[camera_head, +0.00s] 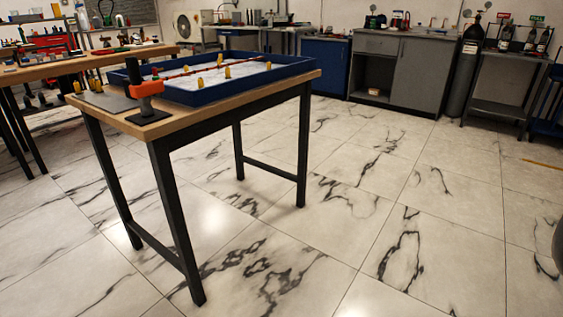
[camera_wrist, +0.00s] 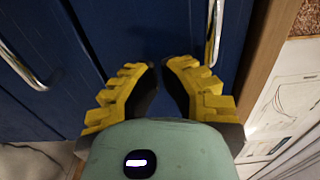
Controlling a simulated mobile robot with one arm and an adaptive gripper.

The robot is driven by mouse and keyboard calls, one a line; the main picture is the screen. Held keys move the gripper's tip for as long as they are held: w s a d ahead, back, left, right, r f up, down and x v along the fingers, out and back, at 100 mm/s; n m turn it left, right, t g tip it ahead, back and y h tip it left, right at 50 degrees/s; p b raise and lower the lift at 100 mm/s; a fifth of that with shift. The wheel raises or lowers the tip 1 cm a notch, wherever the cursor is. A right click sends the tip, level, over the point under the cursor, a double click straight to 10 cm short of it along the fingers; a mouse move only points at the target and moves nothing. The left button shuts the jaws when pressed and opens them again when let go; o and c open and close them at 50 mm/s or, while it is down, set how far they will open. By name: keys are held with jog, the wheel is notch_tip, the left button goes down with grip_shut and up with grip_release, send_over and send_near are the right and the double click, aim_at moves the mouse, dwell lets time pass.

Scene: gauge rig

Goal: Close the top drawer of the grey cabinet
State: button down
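The grey cabinet (camera_head: 418,66) stands against the back wall in the head view, far beyond the wooden-topped table. Its top drawer (camera_head: 376,44) is at the upper left of its front; at this distance it looks about flush, and a small gap cannot be told. An open compartment lies below it, and a door is at the right. My gripper (camera_wrist: 160,67) shows only in the wrist view, with two yellow fingers, dark inner pads and a narrow empty gap between them. It points at dark blue panels (camera_wrist: 115,35) with metal handles (camera_wrist: 215,35). The grey cabinet is not seen there.
A table (camera_head: 175,122) with a blue tray (camera_head: 205,95) stands at the left front. A blue cabinet (camera_head: 325,66) adjoins the grey one on the left. A gas cylinder (camera_head: 463,78) stands at its right. Marble floor (camera_head: 350,160) before the cabinets is clear.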

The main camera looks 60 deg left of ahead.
jog(key=b+x, duration=0.2)
jog(key=b, duration=0.1)
jog(key=shift+w+d+f, duration=0.1)
jog(key=shift+d+f, duration=0.1)
jog(key=shift+d, duration=0.05)
dwell(0.5)
